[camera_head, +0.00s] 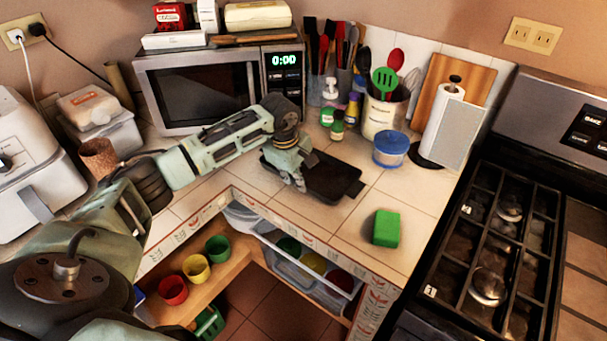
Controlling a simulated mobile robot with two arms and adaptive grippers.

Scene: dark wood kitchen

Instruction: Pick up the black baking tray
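The black baking tray (333,177) lies flat on the tiled corner counter, in front of the microwave, with a tab-like handle at its right end. My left arm reaches in from the left, and my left gripper (294,182) points down at the tray's left front edge. The gripper covers part of the tray's left side. Its fingers overlap the tray's edge in the picture, but I cannot tell whether they are open or shut on it. My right gripper is not in view.
The microwave (205,90) stands behind the tray. A green block (386,228) lies front right. The stove (490,260) is further right.

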